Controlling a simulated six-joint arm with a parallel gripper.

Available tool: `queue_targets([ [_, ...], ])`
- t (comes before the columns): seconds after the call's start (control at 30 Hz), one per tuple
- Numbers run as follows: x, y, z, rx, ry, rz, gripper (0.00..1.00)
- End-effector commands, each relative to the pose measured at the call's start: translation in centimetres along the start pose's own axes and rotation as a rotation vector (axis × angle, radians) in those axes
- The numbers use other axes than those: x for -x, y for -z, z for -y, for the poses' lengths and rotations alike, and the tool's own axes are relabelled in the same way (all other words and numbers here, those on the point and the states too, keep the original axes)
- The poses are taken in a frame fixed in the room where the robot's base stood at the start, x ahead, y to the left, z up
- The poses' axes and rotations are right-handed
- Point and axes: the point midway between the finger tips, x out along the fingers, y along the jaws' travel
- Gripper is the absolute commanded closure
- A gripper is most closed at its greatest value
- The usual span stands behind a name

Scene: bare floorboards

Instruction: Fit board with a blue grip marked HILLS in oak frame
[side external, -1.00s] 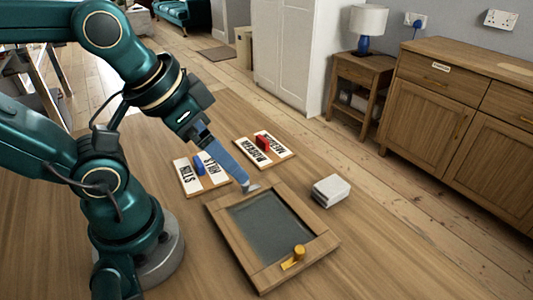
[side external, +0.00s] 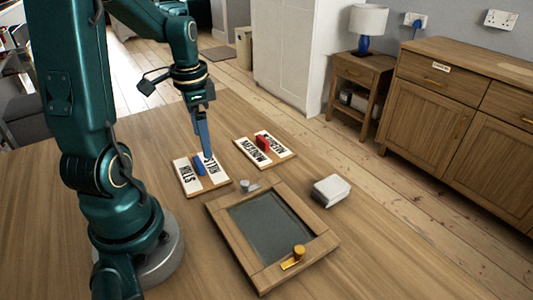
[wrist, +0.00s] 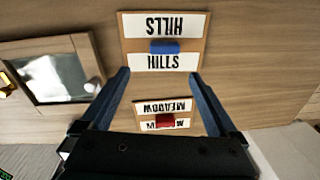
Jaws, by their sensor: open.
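The HILLS board (side external: 188,182) lies flat on the table, with white HILLS labels on either side of its blue grip (side external: 199,166). In the wrist view the board (wrist: 135,45) shows ahead of the fingers, with the blue grip (wrist: 164,47) near the middle. The oak frame (side external: 232,245) lies to the right and nearer the camera, with a dark, empty-looking recess. A gold catch (side external: 293,257) sits at its near edge and a silver catch (side external: 249,186) at its far edge.
A MEADOW board (side external: 279,153) with a red grip (side external: 264,143) lies behind the frame, close to the HILLS board. A whitish block (side external: 331,189) stands right of the frame. The table in front of the HILLS board is clear.

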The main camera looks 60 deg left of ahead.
Motion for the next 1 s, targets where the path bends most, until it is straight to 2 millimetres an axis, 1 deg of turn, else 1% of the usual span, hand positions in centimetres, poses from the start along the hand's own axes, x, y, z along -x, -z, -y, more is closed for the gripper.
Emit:
queue_targets([
  [0.03,-0.7,-0.8,0.5,0.042,-0.023,0.018,0.05],
  [0.17,-1.4,-1.7,0.8,0.085,-0.045,0.033,0.05],
  [0.27,-2.1,-1.8,0.8,0.090,-0.045,0.034,0.05],
  [0.5,-4.9,-1.9,0.6,0.088,-0.046,0.034,0.05],
  [0.6,-5.8,-1.9,0.6,0.088,-0.044,0.034,0.05],
  [0.73,-6.3,-1.9,0.6,0.088,-0.043,0.033,0.05],
  [0.97,-6.3,-1.9,0.6,0.087,-0.041,0.031,0.05],
  [1.0,-6.3,-1.9,0.6,0.087,-0.041,0.031,0.20],
])
